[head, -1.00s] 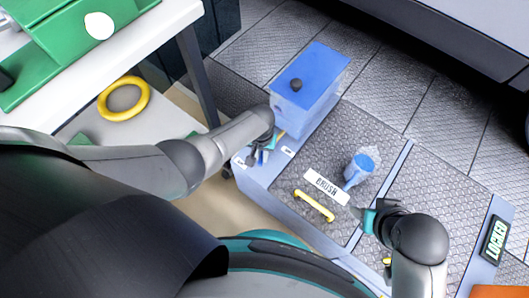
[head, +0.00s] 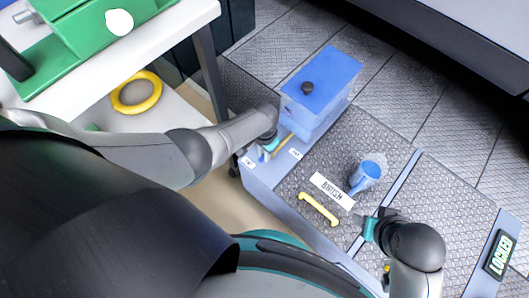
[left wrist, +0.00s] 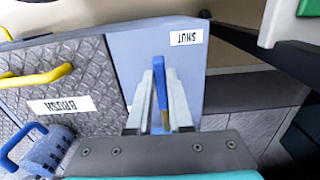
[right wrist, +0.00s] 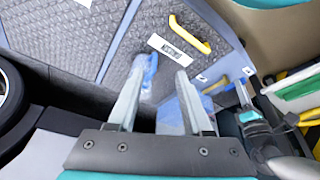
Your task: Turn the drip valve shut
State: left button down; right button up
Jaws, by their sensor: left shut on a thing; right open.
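The drip valve's blue lever (left wrist: 161,80) stands between the fingers of my left gripper (left wrist: 161,92) in the left wrist view. The gripper is shut on it. A brass-coloured part (left wrist: 166,118) shows beside the lever. A white SHUT label (left wrist: 182,37) lies just beyond, to the upper right. In the head view my left gripper (head: 270,146) is at the cart's left end, in front of the blue box; its fingers mostly hide the lever. A tan rod (head: 283,143) shows beside it. My right gripper (head: 368,229) is open and empty above the cart top.
The blue box (head: 322,75) with a black knob stands behind the valve. A blue cup-like thing (head: 367,174), a BRUSH label (head: 332,191) and a yellow handle (head: 318,209) are on the cart top. A LOCKED plate (head: 499,254) is at its right end.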

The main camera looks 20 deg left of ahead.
pick_arm(q)
jog(key=c, duration=0.8)
grip_release()
jog(key=shift+r, duration=0.15)
pick_arm(e)
jog(key=shift+r, duration=0.15)
pick_arm(q)
notch_tip(320, 180, up, 5)
jog(key=p, duration=0.4)
jog(key=shift+p, duration=0.3)
pick_arm(e)
jog(key=s+d+f+g+p, duration=0.1)
jog(key=s+f+p, duration=0.15)
jog(key=f, duration=0.45)
jog(key=s+d+f+g+p, duration=0.15)
jog(key=s+f, duration=0.25)
jog(key=f, duration=0.4)
pick_arm(q)
jog(key=shift+r+p, duration=1.65)
jog(key=shift+r, duration=3.3)
pick_arm(e)
jog(key=s+d+f+h, duration=0.1)
jog(key=s+d+f, duration=0.2)
jog(key=s+d, duration=0.2)
jog(key=shift+s+d+t, duration=0.35)
jog(key=shift+s+d, duration=0.05)
jog(key=shift+s, duration=0.65)
